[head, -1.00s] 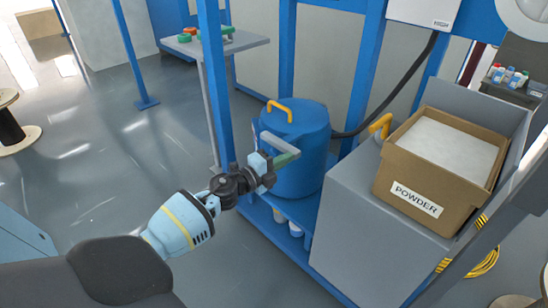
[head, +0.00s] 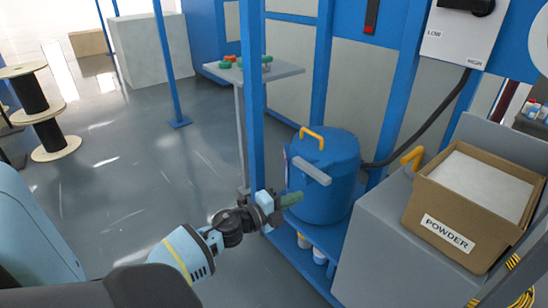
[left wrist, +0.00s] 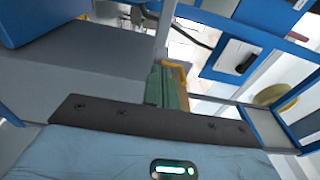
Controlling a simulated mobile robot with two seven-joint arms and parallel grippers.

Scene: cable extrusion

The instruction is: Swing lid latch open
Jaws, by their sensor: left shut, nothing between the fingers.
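A blue drum (head: 322,195) stands on a blue shelf, its round lid (head: 330,143) on top with a yellow handle (head: 312,138). A grey latch bar (head: 312,172) sits on the drum's near side by the lid rim and slants down to the right. My left gripper (head: 292,199) is just below and left of the bar, apart from it as far as I can tell. Its green fingers are shut and empty; they also show in the left wrist view (left wrist: 167,88). My right gripper is in neither view.
A blue post (head: 251,100) rises just left of the drum, close to my left gripper. A grey cabinet (head: 375,235) with a powder box (head: 450,235) stands to the right. Small containers (head: 319,256) sit on the shelf below. The floor at left is open.

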